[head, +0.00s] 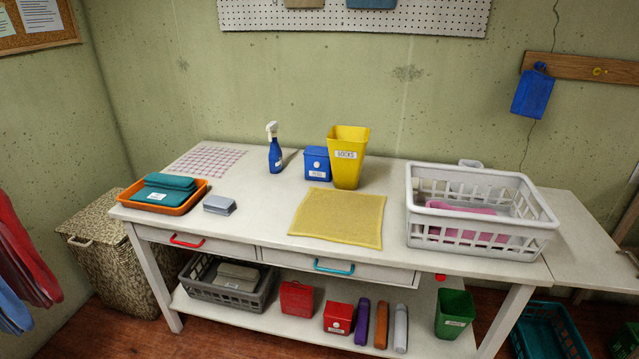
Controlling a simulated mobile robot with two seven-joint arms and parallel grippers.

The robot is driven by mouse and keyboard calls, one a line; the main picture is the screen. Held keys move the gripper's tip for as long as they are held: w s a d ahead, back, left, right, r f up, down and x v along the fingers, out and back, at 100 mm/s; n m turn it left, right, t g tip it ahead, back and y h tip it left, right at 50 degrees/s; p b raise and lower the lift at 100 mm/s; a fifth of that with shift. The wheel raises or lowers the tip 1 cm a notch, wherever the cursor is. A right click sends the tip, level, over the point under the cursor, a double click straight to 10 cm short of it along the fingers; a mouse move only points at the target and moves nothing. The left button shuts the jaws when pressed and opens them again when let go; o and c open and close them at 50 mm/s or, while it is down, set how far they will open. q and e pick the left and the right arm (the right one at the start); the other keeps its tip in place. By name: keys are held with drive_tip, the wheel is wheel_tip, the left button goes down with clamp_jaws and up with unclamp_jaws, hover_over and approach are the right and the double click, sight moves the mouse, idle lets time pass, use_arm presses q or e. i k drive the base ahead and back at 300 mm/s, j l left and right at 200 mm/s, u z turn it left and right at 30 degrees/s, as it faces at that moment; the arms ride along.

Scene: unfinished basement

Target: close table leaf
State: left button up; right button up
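The table leaf (592,243) is a pale panel at the right end of the white table (250,195). It is raised and looks about level with the tabletop, with a seam between them. The leaf's top looks bare, and the laundry basket hides part of the seam. A small red knob (440,277) shows under the table's front edge, left of the right front leg. Neither of my grippers is in view.
A white laundry basket (425,235) with pink cloth stands near the leaf. A yellow mat (340,218), socks bin (347,170), blue box (316,163), spray bottle (274,150) and orange tray (138,203) are on the table. A teal crate (560,345) is on the floor near the leaf.

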sight(579, 254)
drive_tip(key=k+l, duration=0.15)
drive_tip(key=l, duration=0.55)
drive_tip(key=k+l, duration=0.15)
drive_tip(key=l, duration=0.5)
drive_tip(key=k+l, duration=0.15)
drive_tip(key=l, duration=0.55)
drive_tip(key=k+l, duration=0.2)
drive_tip(key=l, duration=0.45)
drive_tip(key=k+l, duration=0.15)
drive_tip(key=l, duration=0.55)
drive_tip(key=k+l, duration=0.15)
drive_tip(key=l, duration=0.5)
drive_tip(key=k+l, duration=0.15)
drive_tip(key=l, duration=0.55)
drive_tip(key=k+l, duration=0.15)
drive_tip(key=l, duration=0.5)
